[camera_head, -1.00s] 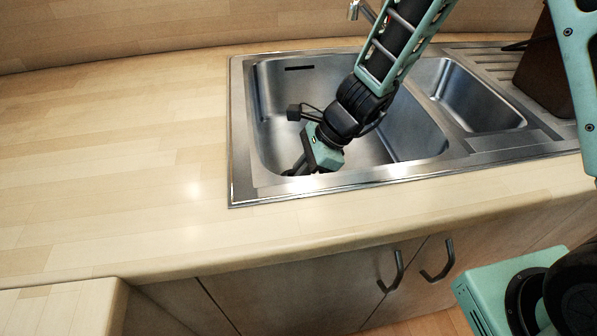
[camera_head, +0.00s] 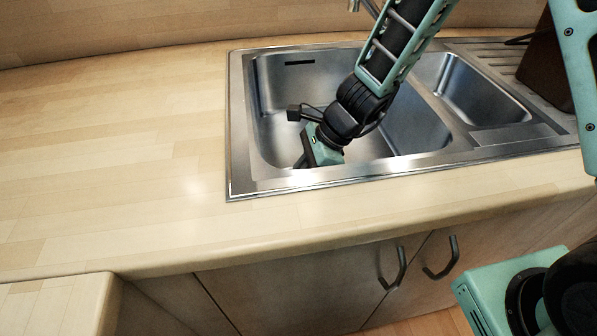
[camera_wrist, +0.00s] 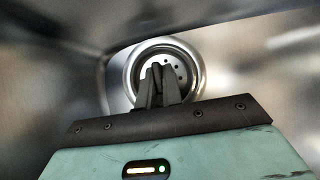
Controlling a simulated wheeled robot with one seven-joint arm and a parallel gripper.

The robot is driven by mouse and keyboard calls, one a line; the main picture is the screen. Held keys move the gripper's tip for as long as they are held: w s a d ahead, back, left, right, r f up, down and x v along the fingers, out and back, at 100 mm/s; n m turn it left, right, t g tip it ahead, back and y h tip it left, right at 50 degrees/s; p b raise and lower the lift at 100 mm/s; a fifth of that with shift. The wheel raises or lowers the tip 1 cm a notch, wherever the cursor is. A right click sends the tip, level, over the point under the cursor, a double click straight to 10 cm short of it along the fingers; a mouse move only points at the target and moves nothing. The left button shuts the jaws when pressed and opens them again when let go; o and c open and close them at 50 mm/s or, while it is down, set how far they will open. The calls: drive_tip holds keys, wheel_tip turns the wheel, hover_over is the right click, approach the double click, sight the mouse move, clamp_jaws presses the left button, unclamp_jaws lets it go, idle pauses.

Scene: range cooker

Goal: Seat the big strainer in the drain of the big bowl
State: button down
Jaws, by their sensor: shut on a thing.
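The big bowl (camera_head: 277,88) is the large left steel basin of the sink. My gripper (camera_head: 303,162) reaches down into it near the front wall, and the front rim hides the fingertips. In the wrist view my gripper (camera_wrist: 158,68) has its fingers close together on the middle of the big strainer (camera_wrist: 182,72), a round steel disc with small dark holes. A shiny round rim surrounds the holes. The fingers cover the strainer's centre and near part. The drain opening is not seen apart from it, so I cannot tell whether the strainer sits in the drain or above it.
The small bowl (camera_head: 470,85) lies to the right, with a ridged drainboard (camera_head: 497,58) behind it. A dark brown object (camera_head: 545,72) stands at the far right. The wooden worktop (camera_head: 110,150) left of the sink is clear. A tap (camera_head: 353,5) is partly visible at the back.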

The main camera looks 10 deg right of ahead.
drive_tip(key=shift+f, duration=0.35)
drive_tip(key=c, duration=1.5)
unclamp_jaws()
drive_tip(key=p+v, duration=0.3)
drive_tip(key=v, duration=1.4)
drive_tip(key=shift+d+r+p, duration=0.1)
drive_tip(key=shift+r+p, duration=0.1)
drive_tip(key=shift+p, duration=0.1)
